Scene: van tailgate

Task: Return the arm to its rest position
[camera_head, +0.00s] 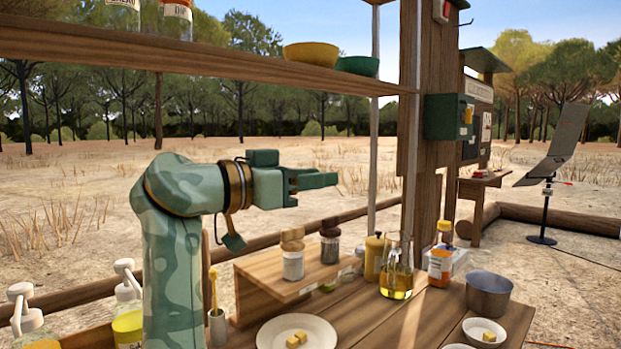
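A wooden shelf (210,62) with jars and bowls (311,54) crosses above. Below stand a riser (297,283) with two spice jars, an oil flask (397,272), a pot (489,294) and a plate (297,333). Pump bottles (128,318) stand close left of my arm. A post (424,120) rises right.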

